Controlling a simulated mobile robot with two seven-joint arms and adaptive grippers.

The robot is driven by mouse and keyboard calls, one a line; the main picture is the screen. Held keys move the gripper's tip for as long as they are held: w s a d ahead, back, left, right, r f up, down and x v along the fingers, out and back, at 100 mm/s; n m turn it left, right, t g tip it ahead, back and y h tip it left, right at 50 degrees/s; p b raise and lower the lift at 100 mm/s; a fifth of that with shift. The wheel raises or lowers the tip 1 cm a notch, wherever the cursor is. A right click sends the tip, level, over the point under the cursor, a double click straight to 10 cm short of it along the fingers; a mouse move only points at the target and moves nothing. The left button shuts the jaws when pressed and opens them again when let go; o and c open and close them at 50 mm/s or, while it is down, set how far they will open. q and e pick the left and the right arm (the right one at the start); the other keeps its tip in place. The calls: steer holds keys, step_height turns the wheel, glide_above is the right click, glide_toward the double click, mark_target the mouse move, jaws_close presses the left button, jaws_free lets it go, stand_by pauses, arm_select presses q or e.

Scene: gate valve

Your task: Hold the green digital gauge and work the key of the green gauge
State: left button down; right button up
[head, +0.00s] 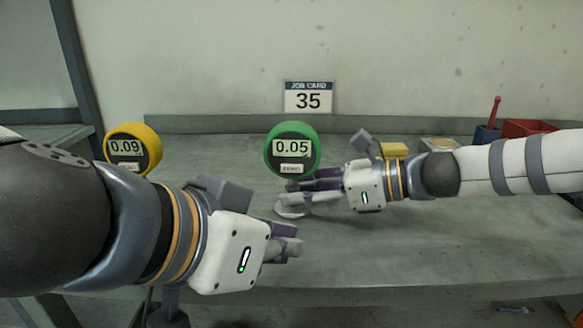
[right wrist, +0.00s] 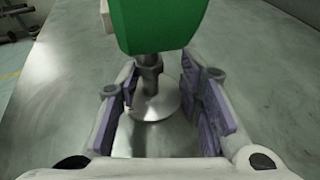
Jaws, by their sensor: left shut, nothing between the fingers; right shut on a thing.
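The green digital gauge (head: 292,128) stands upright on a stem with a round metal foot (head: 292,210), reading 0.05. Its pale key (head: 293,168) is on the lower front of the face, its lettering too small to read surely. My right gripper (head: 297,191) is shut on the gauge's stem just below the green body. In the right wrist view the green housing (right wrist: 158,22) is above, with the stem (right wrist: 149,75) between the purple-padded fingers. My left gripper (head: 288,248) is shut and empty, in front of and below the gauge, apart from it.
A yellow gauge (head: 132,131) reading 0.09 stands at the left, partly behind my left arm. A job card (head: 308,97) showing 35 is at the back. A yellow block (head: 395,149), a red bin (head: 527,128) and a blue holder (head: 487,134) are at the right. The front-right bench is clear.

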mark_target(292, 168)
arm_select(q)
steer(key=shift+w+a+r+t, duration=0.3)
steer(key=shift+w+r+t, duration=0.3)
steer(key=shift+r, duration=0.1)
arm_select(e)
steer(key=shift+s+f, duration=0.1)
steer(key=shift+f, duration=0.3)
arm_select(q)
steer(key=shift+y, duration=0.3)
steer(key=shift+w, duration=0.1)
steer(key=shift+w+d+f, duration=0.1)
steer(key=shift+w+d, duration=0.05)
steer(key=shift+w, duration=2)
steer(key=shift+w+d, duration=0.1)
steer(key=shift+w, duration=2.05)
steer(key=shift+w, duration=0.45)
steer(key=shift+w, duration=0.4)
steer(key=shift+s, duration=0.8)
